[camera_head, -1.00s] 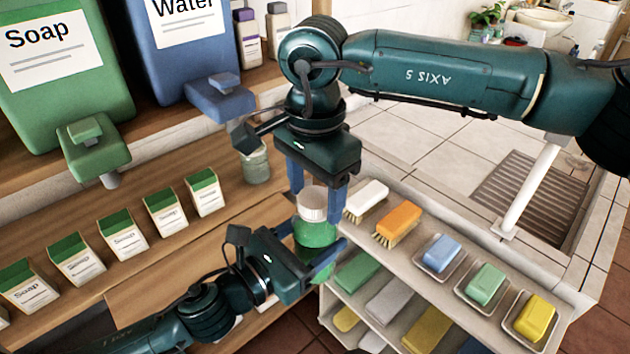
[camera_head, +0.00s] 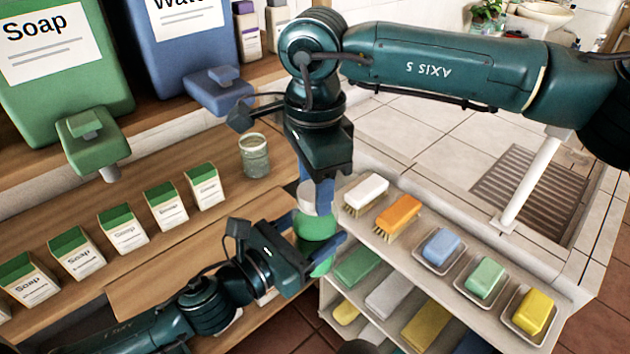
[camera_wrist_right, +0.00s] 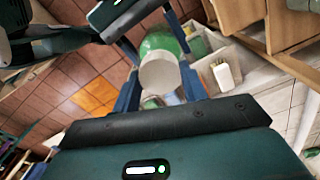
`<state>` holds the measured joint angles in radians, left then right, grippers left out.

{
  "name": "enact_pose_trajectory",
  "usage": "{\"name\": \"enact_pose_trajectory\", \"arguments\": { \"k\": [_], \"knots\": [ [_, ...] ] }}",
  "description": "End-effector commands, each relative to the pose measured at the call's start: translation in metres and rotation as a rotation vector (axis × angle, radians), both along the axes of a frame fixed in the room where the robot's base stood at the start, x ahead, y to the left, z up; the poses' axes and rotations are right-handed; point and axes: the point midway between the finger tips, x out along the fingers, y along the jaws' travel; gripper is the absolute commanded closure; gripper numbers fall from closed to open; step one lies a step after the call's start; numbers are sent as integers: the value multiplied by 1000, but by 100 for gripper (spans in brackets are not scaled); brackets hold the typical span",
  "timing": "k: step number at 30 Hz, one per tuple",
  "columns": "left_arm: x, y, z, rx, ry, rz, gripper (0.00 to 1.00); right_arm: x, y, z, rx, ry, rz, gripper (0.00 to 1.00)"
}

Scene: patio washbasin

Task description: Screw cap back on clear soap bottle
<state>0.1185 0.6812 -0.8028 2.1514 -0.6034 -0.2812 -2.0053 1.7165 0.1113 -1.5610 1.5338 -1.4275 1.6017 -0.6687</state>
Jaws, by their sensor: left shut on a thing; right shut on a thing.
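The clear soap bottle (camera_head: 317,229), with green liquid inside, is held between the blue fingers of my left gripper (camera_head: 314,238), which is shut on it. The white cap (camera_head: 307,200) sits at the top of the bottle. My right gripper (camera_head: 318,194) points down from above and is shut on the cap. One of its fingers hides part of the cap in the head view. In the right wrist view, the round cap (camera_wrist_right: 160,73) lies between the right fingers (camera_wrist_right: 160,88), with the green bottle (camera_wrist_right: 160,42) behind it. The threads are not visible.
A glass jar (camera_head: 255,157) and several soap cartons (camera_head: 122,228) stand on the wooden counter (camera_head: 225,205). A white shelf holds brushes (camera_head: 398,214) and soap bars in dishes (camera_head: 440,245) close to the right. Green (camera_head: 60,75) and blue (camera_head: 180,45) dispensers stand behind.

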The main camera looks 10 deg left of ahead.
Motion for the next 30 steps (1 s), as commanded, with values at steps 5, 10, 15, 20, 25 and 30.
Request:
{"name": "enact_pose_trajectory", "arguments": {
  "k": [5,10,15,20,25,30],
  "knots": [
    [0,-1,2,-1,-4,-2,100,0,0,0,1,0,-401,84],
    [0,-1,2,-1,-4,-2,100,0,0,0,2,0,-770,84],
    [-1,-1,2,-1,-4,-3,100,0,0,0,3,1,-932,84],
    [-1,-1,2,-1,-4,-3,100,0,0,0,4,0,-930,52],
    [0,-1,2,-2,-4,-2,100,0,0,0,2,0,-929,38],
    [0,-1,2,-2,-4,-2,100,0,0,0,2,0,-928,35]
  ]
}}
